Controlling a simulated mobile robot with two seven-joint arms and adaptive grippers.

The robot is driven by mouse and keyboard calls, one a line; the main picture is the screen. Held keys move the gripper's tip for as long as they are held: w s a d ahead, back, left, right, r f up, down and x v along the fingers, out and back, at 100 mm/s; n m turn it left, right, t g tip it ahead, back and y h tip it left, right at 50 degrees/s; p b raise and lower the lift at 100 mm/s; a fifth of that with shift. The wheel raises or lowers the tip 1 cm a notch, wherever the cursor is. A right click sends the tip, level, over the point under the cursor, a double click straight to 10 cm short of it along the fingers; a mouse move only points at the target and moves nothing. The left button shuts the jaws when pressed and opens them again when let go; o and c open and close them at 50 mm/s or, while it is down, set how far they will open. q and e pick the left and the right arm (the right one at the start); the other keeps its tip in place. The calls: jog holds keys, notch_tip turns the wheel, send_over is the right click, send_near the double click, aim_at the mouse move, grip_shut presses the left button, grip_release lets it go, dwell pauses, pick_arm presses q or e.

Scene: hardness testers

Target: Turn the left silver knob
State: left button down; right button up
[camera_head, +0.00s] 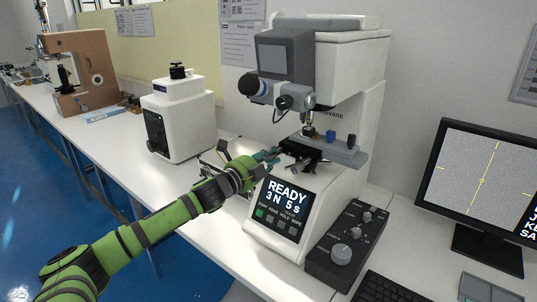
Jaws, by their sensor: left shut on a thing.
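The white hardness tester (345,75) stands on the bench, with a grey specimen stage (340,152) under its turret. My left gripper (275,154) reaches in from the left to the left end of this stage. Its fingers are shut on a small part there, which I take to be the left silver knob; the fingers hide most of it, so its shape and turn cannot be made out. My right gripper is not in view.
The tester's front screen (286,196) reads READY 3 N 5 s. A black control box (330,262) with several knobs, a keyboard (385,288) and a monitor (480,180) are to the right. Another white tester (185,120) stands to the left, behind my arm.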

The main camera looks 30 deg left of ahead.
pick_arm(q)
jog(key=n+p, duration=0.2)
jog(key=n, duration=0.2)
jog(key=shift+r+n, duration=0.15)
jog(key=shift+n, duration=0.15)
jog(key=n+p, duration=0.2)
jog(key=n, duration=0.1)
jog(key=shift+n, duration=0.4)
jog(key=n+p, duration=0.1)
jog(key=n, duration=0.2)
jog(key=shift+p, duration=0.3)
jog(key=n+p, duration=0.1)
jog(key=n, duration=0.3)
jog(key=n+p, duration=0.1)
jog(key=n, duration=0.1)
jog(key=shift+n, duration=0.4)
jog(key=n, duration=0.3)
jog(key=shift+n+p, duration=0.4)
jog(key=n, duration=0.3)
jog(key=shift+n, duration=1.6)
